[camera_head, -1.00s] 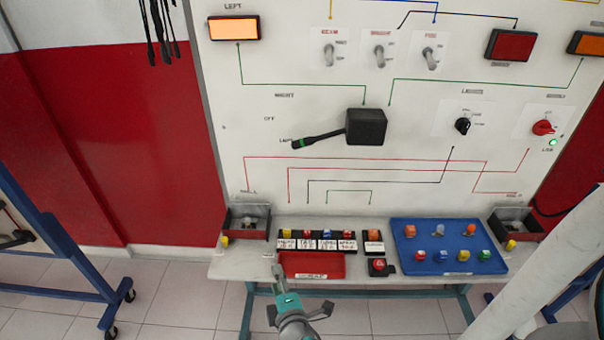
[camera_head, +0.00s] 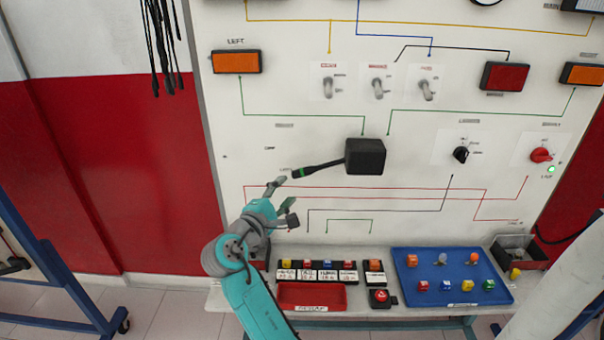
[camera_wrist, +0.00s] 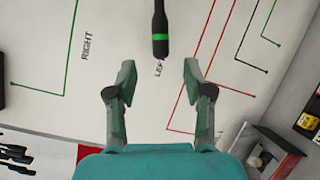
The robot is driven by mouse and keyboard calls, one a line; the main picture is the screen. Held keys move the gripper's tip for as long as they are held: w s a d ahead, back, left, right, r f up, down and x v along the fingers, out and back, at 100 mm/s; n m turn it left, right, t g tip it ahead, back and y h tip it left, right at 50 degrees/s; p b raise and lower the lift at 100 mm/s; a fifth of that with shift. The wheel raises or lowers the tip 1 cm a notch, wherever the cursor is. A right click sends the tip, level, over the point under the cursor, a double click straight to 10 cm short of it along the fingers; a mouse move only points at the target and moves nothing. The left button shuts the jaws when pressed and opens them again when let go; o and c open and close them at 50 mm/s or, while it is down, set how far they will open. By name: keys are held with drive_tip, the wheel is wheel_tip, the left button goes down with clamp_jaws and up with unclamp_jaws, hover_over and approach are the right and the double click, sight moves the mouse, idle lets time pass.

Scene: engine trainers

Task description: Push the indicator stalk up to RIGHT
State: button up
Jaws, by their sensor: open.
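The indicator stalk (camera_head: 318,168) is a black lever with a green band, sticking out left from a black box (camera_head: 365,156) on the white panel. It tilts down to the left, its tip near the LEFT label. In the wrist view the stalk (camera_wrist: 159,22) hangs from the top, its tip between and just beyond my fingers. My gripper (camera_head: 284,192) is open and empty, just below and left of the stalk tip. In the wrist view its fingers (camera_wrist: 160,75) are spread either side of the LEFT label; the RIGHT label (camera_wrist: 87,46) is at left. I see no contact.
The left lamp (camera_head: 236,62) is dull orange. Toggle switches (camera_head: 378,89) sit above the stalk; a black knob (camera_head: 460,154) and a red knob (camera_head: 541,155) sit right. Below, a bench holds a red tray (camera_head: 312,308) and a blue tray (camera_head: 405,297). The panel around the stalk is flat.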

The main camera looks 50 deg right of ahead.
sight(300, 175)
drive_tip(key=x, duration=1)
drive_tip(key=shift+w+d, duration=0.1)
drive_tip(key=shift+d, duration=0.15)
clamp_jaws()
